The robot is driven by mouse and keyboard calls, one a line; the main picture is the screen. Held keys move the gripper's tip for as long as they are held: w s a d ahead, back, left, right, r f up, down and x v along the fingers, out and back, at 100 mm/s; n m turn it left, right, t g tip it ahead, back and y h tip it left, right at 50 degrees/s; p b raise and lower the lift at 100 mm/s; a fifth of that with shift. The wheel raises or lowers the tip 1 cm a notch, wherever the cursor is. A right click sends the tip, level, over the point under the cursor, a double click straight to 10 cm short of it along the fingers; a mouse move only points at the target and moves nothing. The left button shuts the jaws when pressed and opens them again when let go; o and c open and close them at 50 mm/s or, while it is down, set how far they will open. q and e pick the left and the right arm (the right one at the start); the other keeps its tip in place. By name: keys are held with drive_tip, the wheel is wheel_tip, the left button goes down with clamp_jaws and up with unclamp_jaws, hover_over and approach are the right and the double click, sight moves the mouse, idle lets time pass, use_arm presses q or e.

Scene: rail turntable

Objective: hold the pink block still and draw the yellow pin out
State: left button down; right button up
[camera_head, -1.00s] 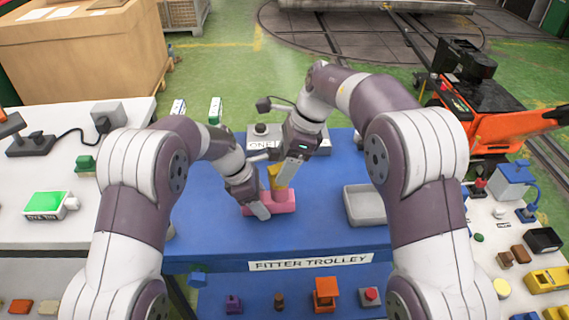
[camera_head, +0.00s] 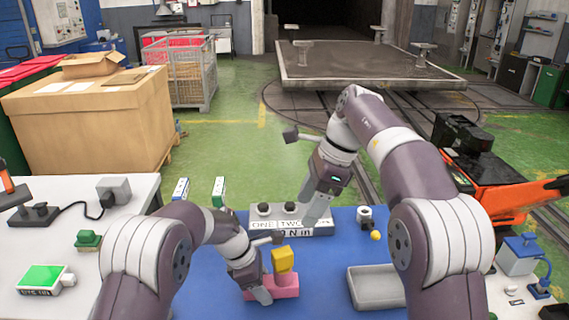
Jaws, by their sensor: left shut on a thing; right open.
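The pink block (camera_head: 288,288) lies on the blue trolley top, near the front middle. The yellow pin (camera_head: 283,259) stands upright at the block, its wide head above it; how deep it sits is hidden. My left gripper (camera_head: 262,287) is shut on the pink block at its left side. My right gripper (camera_head: 314,218) is open and empty, behind and above the block, in front of the grey box. It is apart from the pin.
The grey box marked ONE and TWO (camera_head: 265,226) stands at the back of the trolley. A grey tray (camera_head: 376,288) lies right of the block. A small yellow ball (camera_head: 376,236) and a small white-and-black item (camera_head: 365,217) are behind the tray.

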use_arm(q)
drive_tip(key=shift+c, duration=1.6)
unclamp_jaws()
drive_tip(key=shift+w, duration=0.15)
drive_tip(key=shift+a+r, duration=0.1)
drive_tip(key=shift+r, duration=0.05)
